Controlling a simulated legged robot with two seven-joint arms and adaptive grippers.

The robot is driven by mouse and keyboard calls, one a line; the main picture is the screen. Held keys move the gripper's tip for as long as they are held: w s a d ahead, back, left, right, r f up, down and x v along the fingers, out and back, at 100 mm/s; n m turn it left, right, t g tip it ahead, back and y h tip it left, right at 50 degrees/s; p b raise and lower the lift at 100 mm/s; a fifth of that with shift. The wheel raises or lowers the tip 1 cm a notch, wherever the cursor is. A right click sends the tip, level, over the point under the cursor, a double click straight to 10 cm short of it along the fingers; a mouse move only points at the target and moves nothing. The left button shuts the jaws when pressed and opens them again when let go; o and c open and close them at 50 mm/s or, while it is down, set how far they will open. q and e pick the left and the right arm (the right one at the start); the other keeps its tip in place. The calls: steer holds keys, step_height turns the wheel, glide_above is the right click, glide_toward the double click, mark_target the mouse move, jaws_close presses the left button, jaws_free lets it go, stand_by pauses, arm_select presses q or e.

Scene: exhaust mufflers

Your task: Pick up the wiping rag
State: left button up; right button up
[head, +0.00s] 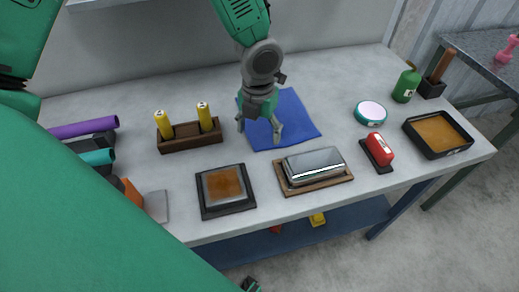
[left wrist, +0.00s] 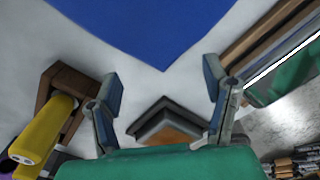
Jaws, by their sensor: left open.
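The wiping rag (head: 295,117) is a flat blue cloth lying on the grey workbench, behind the muffler in the middle. My left gripper (head: 259,130) points down over the left part of the rag in the head view, with its fingers spread and nothing between them. It hides part of the rag. In the left wrist view the rag (left wrist: 150,25) fills the top, with one corner pointing down toward the space between the open fingers (left wrist: 163,90). I cannot tell whether the fingertips touch the cloth.
A wooden holder with yellow-topped items (head: 190,142) stands left of the rag. In front are a black tray with a brown pad (head: 225,200) and a silver muffler on a board (head: 314,162). A red-handled tool (head: 379,150), round tin (head: 370,112) and black tray (head: 438,150) lie right.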

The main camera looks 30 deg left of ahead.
mark_target(259, 146)
arm_select(q)
steer(key=shift+s+f+b, duration=0.1)
steer(key=shift+f+b, duration=0.2)
steer(key=shift+f, duration=1.6)
arm_select(e)
steer(key=shift+f, duration=0.65)
arm_select(q)
jaws_close()
step_height(259, 146, up, 12)
steer(key=p, duration=1.2)
steer(key=shift+p, duration=0.4)
arm_select(e)
step_height(259, 146, up, 13)
steer(key=shift+f, duration=0.2)
